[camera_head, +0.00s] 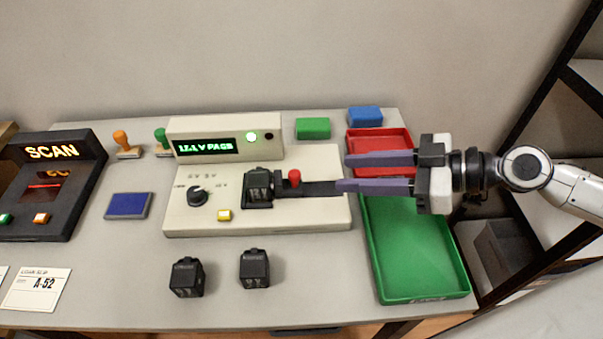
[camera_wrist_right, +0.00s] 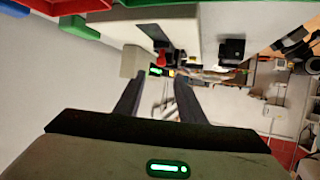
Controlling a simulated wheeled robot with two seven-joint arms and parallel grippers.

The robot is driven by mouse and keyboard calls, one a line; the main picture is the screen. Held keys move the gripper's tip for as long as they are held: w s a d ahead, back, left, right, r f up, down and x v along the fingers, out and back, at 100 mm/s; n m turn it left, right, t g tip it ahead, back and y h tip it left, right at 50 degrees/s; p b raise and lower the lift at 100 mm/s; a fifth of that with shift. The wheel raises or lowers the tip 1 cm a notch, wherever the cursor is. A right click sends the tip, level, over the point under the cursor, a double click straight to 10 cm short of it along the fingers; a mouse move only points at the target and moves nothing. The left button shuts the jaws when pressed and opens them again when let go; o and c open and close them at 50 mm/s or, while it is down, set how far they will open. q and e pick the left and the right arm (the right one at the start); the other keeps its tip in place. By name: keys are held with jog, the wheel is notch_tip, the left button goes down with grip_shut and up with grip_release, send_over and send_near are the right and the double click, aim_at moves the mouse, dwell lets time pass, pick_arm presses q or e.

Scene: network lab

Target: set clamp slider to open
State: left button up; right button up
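The clamp slider's red knob (camera_head: 294,177) stands on a dark rail (camera_head: 318,188) on the beige test fixture (camera_head: 190,222). A black module (camera_head: 258,184) sits in the holder just left of the knob. My right gripper (camera_head: 342,173) reaches in from the right, open and empty. Its fingertips stop short of the knob, to its right, with the knob roughly in line with the gap. In the right wrist view, the red knob (camera_wrist_right: 161,59) shows ahead between the two open fingers (camera_wrist_right: 156,82). My left gripper is not in view.
Two black modules (camera_head: 187,278) (camera_head: 254,269) lie in front. A red tray (camera_head: 405,138) and green tray (camera_head: 412,240) are right.

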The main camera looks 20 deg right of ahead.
aim_at(299, 174)
jog(key=shift+w+a, duration=0.2)
jog(key=shift+a, duration=0.1)
jog(key=shift+x, duration=0.95)
jog(key=p+x, duration=0.1)
jog(key=x, duration=0.5)
jog(key=shift+w+a+f+p, duration=0.1)
jog(key=shift+a+p, duration=0.1)
jog(key=shift+p, duration=0.2)
jog(key=shift+w+a+f, duration=0.3)
jog(key=shift+a+f, duration=0.05)
jog(key=shift+a, duration=0.05)
grip_shut()
